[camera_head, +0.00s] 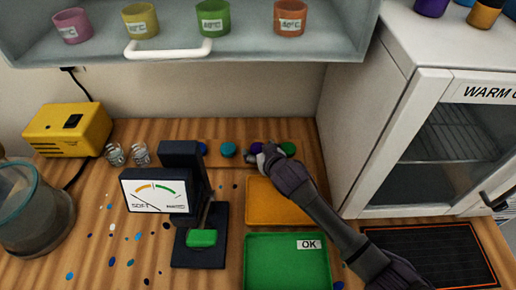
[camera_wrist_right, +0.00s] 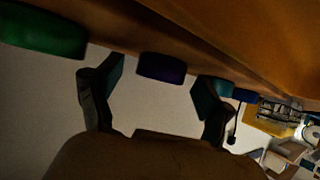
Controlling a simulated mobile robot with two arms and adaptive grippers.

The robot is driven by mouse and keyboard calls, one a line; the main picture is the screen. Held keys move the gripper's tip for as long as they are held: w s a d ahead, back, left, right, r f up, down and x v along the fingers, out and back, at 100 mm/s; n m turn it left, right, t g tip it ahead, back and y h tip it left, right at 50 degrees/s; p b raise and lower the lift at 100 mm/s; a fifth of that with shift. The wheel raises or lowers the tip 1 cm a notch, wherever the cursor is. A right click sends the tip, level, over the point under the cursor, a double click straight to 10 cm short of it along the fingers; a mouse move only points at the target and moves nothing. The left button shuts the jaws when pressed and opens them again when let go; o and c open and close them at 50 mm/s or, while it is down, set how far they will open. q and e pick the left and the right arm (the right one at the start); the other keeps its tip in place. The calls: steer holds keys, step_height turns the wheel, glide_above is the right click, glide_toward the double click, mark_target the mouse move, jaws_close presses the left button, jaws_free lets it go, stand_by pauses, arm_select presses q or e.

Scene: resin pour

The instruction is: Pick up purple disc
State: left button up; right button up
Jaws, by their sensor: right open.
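The purple disc (camera_head: 257,147) sits in a row of discs at the back of the wooden table, partly hidden by my right gripper (camera_head: 267,157) in the head view. In the right wrist view the purple disc (camera_wrist_right: 162,68) shows between the two spread fingers of my right gripper (camera_wrist_right: 160,80). The fingers stand apart on either side of it, and I see no clear contact. My right gripper is open and holds nothing. My left gripper is not in view.
A green disc (camera_head: 288,148) is just right of the gripper; teal (camera_head: 228,150) and blue (camera_head: 203,148) discs are to the left. An orange tray (camera_head: 272,216) and a green tray (camera_head: 286,262) lie in front. A gauge (camera_head: 155,192) stands left, a white cabinet (camera_head: 375,110) right.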

steer(key=c, duration=1.2)
